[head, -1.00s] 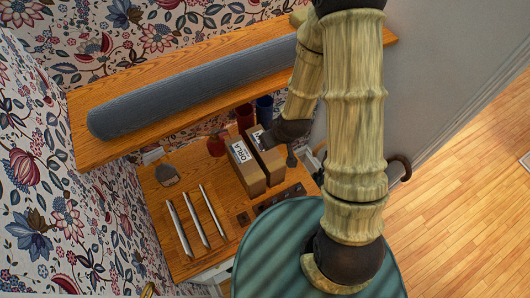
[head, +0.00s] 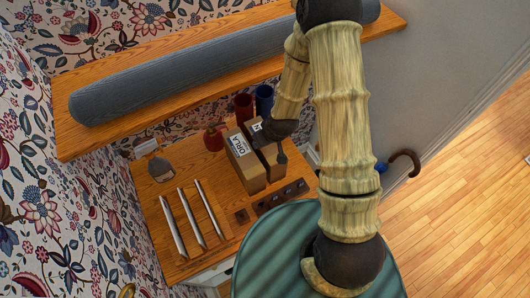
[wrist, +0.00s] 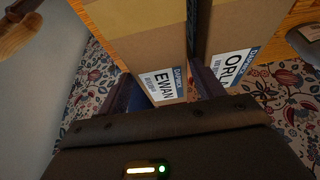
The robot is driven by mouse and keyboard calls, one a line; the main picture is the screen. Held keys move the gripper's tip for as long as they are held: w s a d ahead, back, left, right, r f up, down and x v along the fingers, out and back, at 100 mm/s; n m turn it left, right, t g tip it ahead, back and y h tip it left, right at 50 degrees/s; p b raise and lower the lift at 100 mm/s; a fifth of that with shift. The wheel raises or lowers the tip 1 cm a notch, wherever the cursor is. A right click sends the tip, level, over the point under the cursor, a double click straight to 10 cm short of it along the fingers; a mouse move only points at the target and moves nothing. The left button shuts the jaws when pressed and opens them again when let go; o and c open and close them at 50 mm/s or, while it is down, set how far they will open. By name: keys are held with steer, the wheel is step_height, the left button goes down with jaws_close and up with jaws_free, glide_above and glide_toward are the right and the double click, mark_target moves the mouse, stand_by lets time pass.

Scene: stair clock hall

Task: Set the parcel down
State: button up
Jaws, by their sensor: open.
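Two brown cardboard parcels stand side by side on a wooden tabletop (head: 172,262) under a shelf. The parcel labelled EWAN (wrist: 140,45) is the right one in the head view (head: 267,155). My gripper (wrist: 163,92) is open, with one finger on each side of this parcel; I cannot tell whether the fingers touch it. My dark gripper also shows in the head view (head: 281,146), partly covering the parcel's top. The parcel labelled ORLA (wrist: 236,30) is close beside it, and also shows in the head view (head: 243,160).
Above the tabletop is a wooden shelf (head: 85,142) with a long grey-blue roll (head: 190,70). Red (head: 243,106) and blue (head: 263,101) cups stand behind the parcels. A slatted rack (head: 192,215) is at left, a dark socketed strip (head: 281,196) in front. A hooked handle (head: 405,158) is at right.

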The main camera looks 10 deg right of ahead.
stand_by(0.3)
steer(key=shift+b+x, duration=1.15)
steer(key=shift+x, duration=1.5)
steer(key=shift+w+f+b, duration=0.2)
steer(key=shift+b, duration=0.15)
steer(key=c, duration=1.4)
steer(key=shift+r, duration=0.15)
step_height(320, 180, up, 10)
steer(key=shift+r+b, duration=0.15)
steer(key=shift+b, duration=0.8)
